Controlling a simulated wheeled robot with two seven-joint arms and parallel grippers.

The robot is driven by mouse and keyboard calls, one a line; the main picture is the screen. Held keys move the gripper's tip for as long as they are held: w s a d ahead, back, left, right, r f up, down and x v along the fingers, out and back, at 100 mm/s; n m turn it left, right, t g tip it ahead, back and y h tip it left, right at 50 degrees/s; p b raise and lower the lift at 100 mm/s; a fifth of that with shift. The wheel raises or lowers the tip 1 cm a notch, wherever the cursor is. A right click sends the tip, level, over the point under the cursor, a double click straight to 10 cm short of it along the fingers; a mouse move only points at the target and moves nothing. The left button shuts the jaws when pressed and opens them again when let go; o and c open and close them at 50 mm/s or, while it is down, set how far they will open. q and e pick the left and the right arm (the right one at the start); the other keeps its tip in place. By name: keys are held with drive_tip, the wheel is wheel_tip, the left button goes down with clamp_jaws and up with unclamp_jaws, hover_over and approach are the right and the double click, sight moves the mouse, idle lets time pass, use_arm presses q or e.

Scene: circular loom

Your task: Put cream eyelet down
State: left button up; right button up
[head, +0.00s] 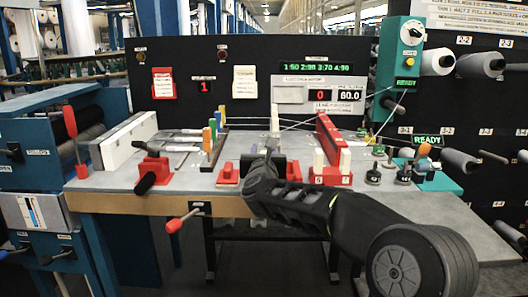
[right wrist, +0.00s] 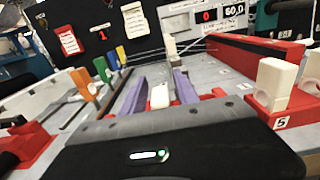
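A cream eyelet (right wrist: 159,95) shows in the right wrist view between the two purple fingers of my right gripper (right wrist: 159,88). A narrow gap shows between the eyelet and each finger, so the gripper looks open around it. A red base (right wrist: 213,95) lies around the fingers; whether the eyelet rests in it is hidden. In the head view my right gripper (head: 268,152) reaches in from the lower right, low over the table, and hides that eyelet. Two other cream pieces (head: 318,160) stand on a red holder just right of it. My left gripper is not in view.
A long red bar (head: 330,138) stands behind the cream pieces. A rack of coloured tabs (head: 207,138) stands left of my gripper. Dark weights (head: 373,174) and a green winder (head: 401,55) are at right.

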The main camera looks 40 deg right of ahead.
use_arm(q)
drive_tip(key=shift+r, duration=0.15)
use_arm(e)
drive_tip(key=shift+r, duration=0.1)
drive_tip(key=shift+r+p, duration=0.15)
drive_tip(key=shift+p, duration=0.2)
use_arm(q)
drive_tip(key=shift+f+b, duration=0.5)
drive_tip(key=shift+b, duration=0.2)
use_arm(e)
drive_tip(key=v, duration=1.2)
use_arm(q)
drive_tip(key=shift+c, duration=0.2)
